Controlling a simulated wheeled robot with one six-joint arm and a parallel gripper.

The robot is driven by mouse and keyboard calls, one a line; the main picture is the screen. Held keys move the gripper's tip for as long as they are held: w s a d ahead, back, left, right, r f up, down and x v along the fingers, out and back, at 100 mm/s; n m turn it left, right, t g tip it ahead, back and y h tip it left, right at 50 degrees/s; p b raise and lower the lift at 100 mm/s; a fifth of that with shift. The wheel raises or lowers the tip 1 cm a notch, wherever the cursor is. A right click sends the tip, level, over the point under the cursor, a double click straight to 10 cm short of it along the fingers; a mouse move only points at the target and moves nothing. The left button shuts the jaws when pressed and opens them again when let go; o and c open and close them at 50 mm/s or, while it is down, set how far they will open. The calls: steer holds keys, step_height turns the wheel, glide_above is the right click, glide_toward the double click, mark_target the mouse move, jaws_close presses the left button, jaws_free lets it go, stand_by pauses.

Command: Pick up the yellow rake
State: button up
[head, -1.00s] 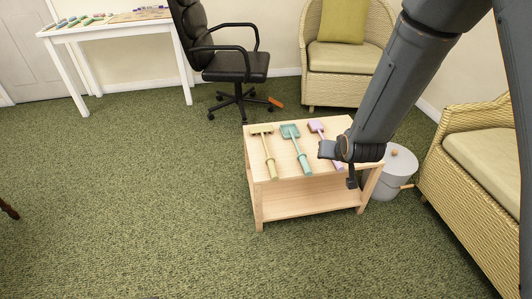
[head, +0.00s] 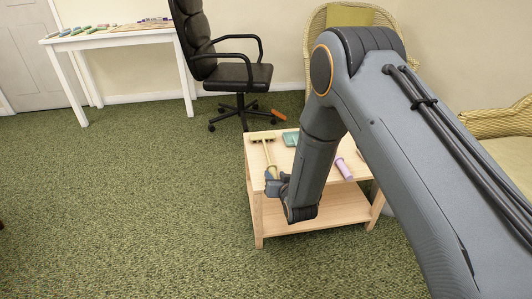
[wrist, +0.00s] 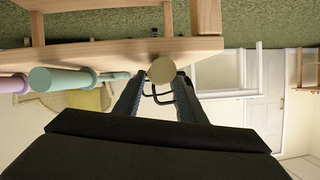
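The yellow rake (head: 269,156) lies on the wooden table (head: 256,158), its head at the far edge and its handle toward the near edge. My gripper (head: 275,181) is at the near end of the handle, at about table height. In the wrist view, which appears upside down, the round handle end (wrist: 161,70) shows at the gap between my two spread fingers (wrist: 159,88). The fingers look open, with no clear contact on the handle. How far they reach along it cannot be told. My arm hides part of the table.
A teal tool (head: 290,139) and a purple-handled tool (head: 344,168) lie to the right on the same table. A lower shelf (head: 330,209) is beneath. A black office chair (head: 240,75) stands behind. Carpet to the left is clear.

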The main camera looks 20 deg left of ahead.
mark_target(274, 174)
steer(key=x, duration=0.3)
steer(key=shift+w+b, duration=0.15)
steer(key=shift+b, duration=0.15)
steer(key=c, duration=0.7)
steer(key=shift+o, duration=0.2)
steer(key=shift+r, duration=0.1)
